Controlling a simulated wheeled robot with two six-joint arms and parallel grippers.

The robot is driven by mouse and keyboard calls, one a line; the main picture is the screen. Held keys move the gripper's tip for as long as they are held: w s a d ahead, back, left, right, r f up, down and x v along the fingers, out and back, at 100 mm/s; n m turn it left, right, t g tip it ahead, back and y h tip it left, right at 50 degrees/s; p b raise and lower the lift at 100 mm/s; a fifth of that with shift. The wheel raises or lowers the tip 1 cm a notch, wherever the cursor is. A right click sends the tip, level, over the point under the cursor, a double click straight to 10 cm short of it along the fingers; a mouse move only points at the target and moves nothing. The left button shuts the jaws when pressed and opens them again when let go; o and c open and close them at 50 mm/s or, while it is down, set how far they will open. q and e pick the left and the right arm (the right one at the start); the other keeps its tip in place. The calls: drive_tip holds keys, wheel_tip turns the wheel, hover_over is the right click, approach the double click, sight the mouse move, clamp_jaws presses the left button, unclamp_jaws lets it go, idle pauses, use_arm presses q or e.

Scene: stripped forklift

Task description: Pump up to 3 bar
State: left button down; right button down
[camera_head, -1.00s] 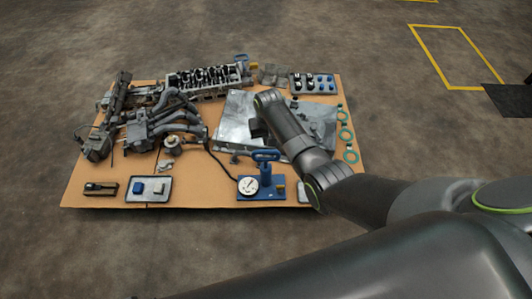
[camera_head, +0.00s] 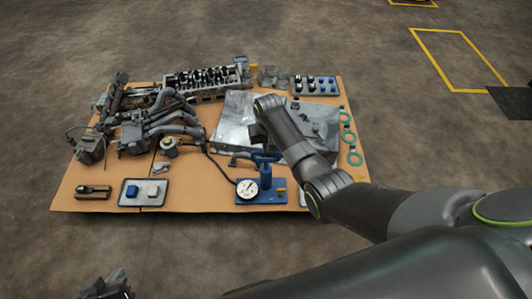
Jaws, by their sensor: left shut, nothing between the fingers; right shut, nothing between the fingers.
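The blue hand pump (camera_head: 265,178) stands near the front edge of the board, with its dark blue T-handle on top. The white round gauge (camera_head: 247,188) sits on the left of its base; its reading is too small to tell. A black hose runs from the pump back toward the manifold (camera_head: 165,125). My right gripper (camera_head: 258,133) is shut and empty, behind the pump handle in the picture and partly hidden by my arm; I cannot tell whether it touches the handle. My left gripper (camera_head: 104,287) is shut and empty at the bottom left, off the board.
A tray with a blue and a grey block (camera_head: 144,192) and a small dark tool (camera_head: 94,191) lie front left. The cylinder head (camera_head: 207,80), a tray of small parts (camera_head: 313,85) and green rings (camera_head: 349,134) lie farther back.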

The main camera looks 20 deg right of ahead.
sight(267, 162)
drive_tip(key=shift+w+f+b, duration=0.1)
drive_tip(key=shift+f+b, duration=0.5)
drive_tip(key=shift+b, duration=0.1)
use_arm(q)
drive_tip(key=w+a+r+t+y, duration=0.1)
drive_tip(key=w+r+t, duration=0.5)
drive_tip(key=r, duration=0.2)
drive_tip(key=shift+a+r, duration=0.25)
drive_tip(key=shift+a, duration=0.05)
use_arm(e)
drive_tip(key=shift+f, duration=0.1)
